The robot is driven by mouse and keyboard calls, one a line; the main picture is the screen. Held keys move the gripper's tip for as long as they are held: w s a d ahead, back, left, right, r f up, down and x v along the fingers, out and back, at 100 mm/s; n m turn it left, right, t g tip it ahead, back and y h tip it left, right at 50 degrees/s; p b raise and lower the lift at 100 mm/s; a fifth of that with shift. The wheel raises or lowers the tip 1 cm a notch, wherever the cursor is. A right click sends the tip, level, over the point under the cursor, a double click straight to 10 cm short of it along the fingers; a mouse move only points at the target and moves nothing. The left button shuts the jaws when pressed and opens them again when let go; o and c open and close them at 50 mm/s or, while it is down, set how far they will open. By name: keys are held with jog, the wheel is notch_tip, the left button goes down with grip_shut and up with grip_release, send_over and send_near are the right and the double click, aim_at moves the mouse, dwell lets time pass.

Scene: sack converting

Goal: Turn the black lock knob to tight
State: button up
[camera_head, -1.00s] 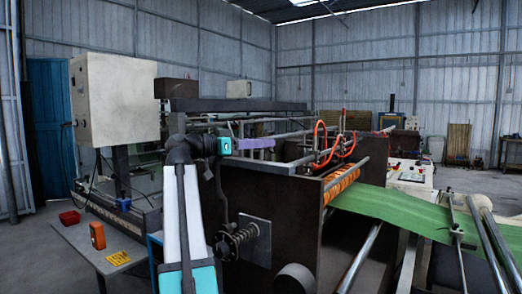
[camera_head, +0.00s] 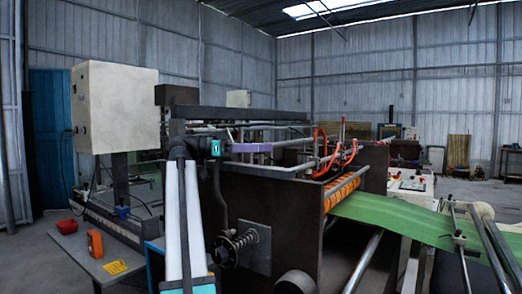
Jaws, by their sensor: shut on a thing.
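A dark round knob-like piece (camera_head: 224,251) sits at the left end of a spring-loaded shaft (camera_head: 245,240) on the side of the machine. I cannot tell whether it is the black lock knob or how tight it is. The shaft comes out of a grey square plate (camera_head: 257,247). My arm rises in front of the machine, just left of this shaft. My gripper cannot be made out, so its place relative to the knob is not shown.
A dark machine side panel (camera_head: 292,220) stands right of my arm. Green sheet (camera_head: 395,218) runs over an orange roller (camera_head: 342,189). A table at left holds an orange box (camera_head: 95,243) and a red tray (camera_head: 67,227). Open floor shows at far right.

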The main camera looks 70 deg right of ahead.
dwell(0.3)
jog(key=o, duration=1.1)
jog(key=shift+c, duration=0.2)
jog(key=b+v, duration=0.1)
jog(key=v, duration=1.2)
jog(key=shift+w+a, duration=0.2)
jog(key=shift+w, duration=0.15)
